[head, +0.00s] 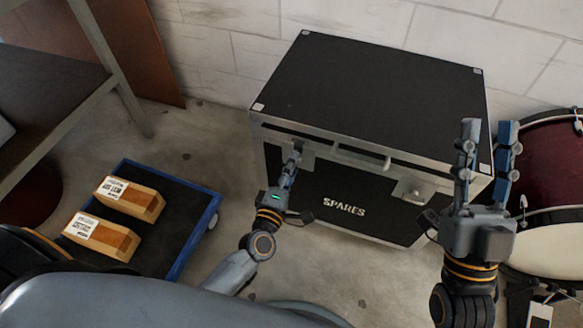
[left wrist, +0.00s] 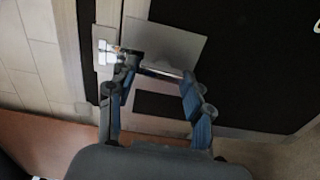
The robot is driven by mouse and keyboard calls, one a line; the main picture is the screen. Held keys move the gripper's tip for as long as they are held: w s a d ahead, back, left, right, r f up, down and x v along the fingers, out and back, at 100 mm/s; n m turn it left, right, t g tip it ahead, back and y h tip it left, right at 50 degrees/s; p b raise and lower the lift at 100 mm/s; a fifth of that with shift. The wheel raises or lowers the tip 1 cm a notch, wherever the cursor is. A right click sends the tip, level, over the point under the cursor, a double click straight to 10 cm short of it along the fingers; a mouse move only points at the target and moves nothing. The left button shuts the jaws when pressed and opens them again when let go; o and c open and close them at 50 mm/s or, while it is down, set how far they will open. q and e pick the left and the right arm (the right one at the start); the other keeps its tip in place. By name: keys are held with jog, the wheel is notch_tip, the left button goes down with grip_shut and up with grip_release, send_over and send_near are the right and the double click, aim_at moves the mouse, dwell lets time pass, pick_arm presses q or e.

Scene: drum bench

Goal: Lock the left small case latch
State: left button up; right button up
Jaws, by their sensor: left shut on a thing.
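The black SPARES case (head: 370,95) stands closed on the floor, with metal edges and a handle on its front. My left gripper (head: 294,155) is at the left small latch on the case front and is shut on it; the fingers hide most of the latch in the head view. In the left wrist view, the latch's metal plate (left wrist: 170,45) shows, with its small lever (left wrist: 160,72) between the gripper's fingers (left wrist: 158,82). The exact position of the lever is hard to tell. My right gripper (head: 489,130) is open and empty, pointing up, in front of the case's right side.
The right latch (head: 412,190) and front handle (head: 362,160) are on the same case face. A red drum (head: 545,155) stands at the right. A shelf stands at upper left.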

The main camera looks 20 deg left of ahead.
pick_arm(q)
jog(key=shift+n, duration=0.3)
jog(key=o, duration=1.2)
jog(key=shift+c, duration=0.2)
jog(key=s, duration=1.2)
jog(key=shift+a, duration=0.25)
